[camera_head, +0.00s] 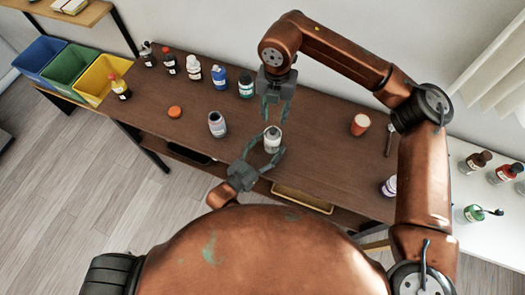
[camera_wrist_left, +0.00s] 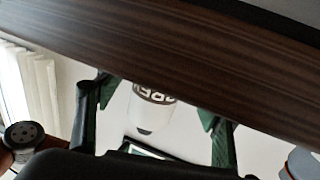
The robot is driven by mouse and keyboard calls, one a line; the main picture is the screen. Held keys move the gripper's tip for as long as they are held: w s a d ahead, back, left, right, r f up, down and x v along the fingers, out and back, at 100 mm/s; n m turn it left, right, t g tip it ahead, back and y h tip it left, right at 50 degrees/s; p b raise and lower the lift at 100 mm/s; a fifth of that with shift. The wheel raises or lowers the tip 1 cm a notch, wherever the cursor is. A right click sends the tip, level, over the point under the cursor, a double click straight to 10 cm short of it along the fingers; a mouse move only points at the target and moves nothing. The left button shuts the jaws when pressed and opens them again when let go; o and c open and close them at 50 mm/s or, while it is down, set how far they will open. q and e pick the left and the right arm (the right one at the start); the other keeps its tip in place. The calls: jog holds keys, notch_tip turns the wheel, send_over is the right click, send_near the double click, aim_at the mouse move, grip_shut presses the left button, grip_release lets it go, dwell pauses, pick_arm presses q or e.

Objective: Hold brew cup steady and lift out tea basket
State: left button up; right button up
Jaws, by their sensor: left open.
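The brew cup (camera_head: 272,141), small and pale with a light top, stands upright on the brown table near its front edge. My left gripper (camera_head: 269,146) is open, one finger on each side of the cup; gaps show in the wrist view. My right gripper (camera_head: 278,108) points down just behind and above the cup, its fingers apart and nothing seen between them. I cannot make out the tea basket separately from the cup's top.
An open grey jar (camera_head: 217,124) stands left of the cup, with an orange lid (camera_head: 175,112) beyond it. Several bottles line the table's back left. An orange cup (camera_head: 360,124) and a spoon (camera_head: 390,139) are at right. The table between is clear.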

pick_arm(q)
jog(key=shift+w+d, duration=0.35)
jog(key=shift+w, duration=0.2)
jog(key=shift+c, duration=0.7)
jog(key=c, duration=1.2)
